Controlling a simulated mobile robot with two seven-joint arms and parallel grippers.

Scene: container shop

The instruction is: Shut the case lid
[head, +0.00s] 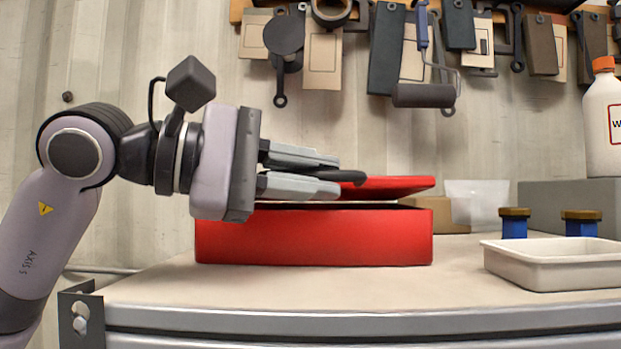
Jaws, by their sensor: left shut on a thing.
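A red case (315,237) sits on the workbench. Its red lid (395,186) is slightly raised, with a narrow dark gap between it and the case body at the right end. My left gripper (328,173) reaches in from the left, just above the case, with its fingers lying nearly level. It is shut on a dark handle-like piece (350,177) that sticks out past the fingertips beside the lid. Whether this piece is joined to the lid cannot be told. The fingers hide the lid's left part. My right gripper is not in view.
A clear bin (477,203), a grey box (560,202) and a white bottle (602,120) stand farther back. Tools hang on the wall above.

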